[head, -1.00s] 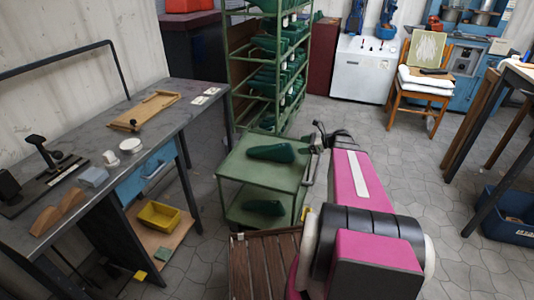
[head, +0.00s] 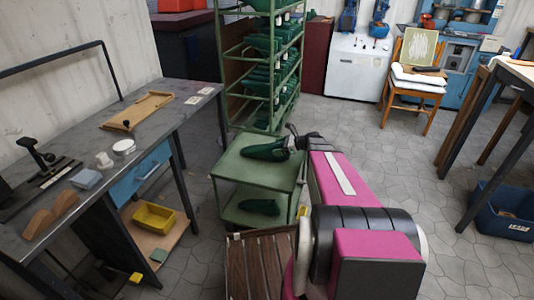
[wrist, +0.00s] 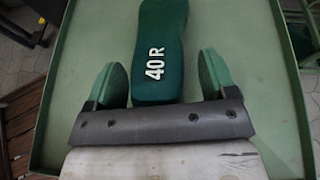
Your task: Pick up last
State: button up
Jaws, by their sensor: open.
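A dark green shoe last (head: 266,149) lies on the top shelf of a green cart (head: 232,172). In the wrist view the last (wrist: 161,50) is marked "40R" in white. My gripper (wrist: 164,80) is open, with a green-padded finger on each side of the last's near end. Gaps show between the fingers and the last. In the head view my arm hides most of the gripper at the cart's right side. A second green last (head: 259,207) lies on the cart's lower shelf.
A green rack (head: 262,75) with several lasts stands just behind the cart. A grey workbench (head: 95,130) is at the left, with a wooden board (head: 138,111) on it. A slatted wooden piece (head: 258,265) is in front of the cart. Open floor lies to the right.

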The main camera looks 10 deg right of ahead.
jog(key=c, duration=1)
jog(key=shift+c, duration=0.3)
jog(key=shift+r, duration=0.15)
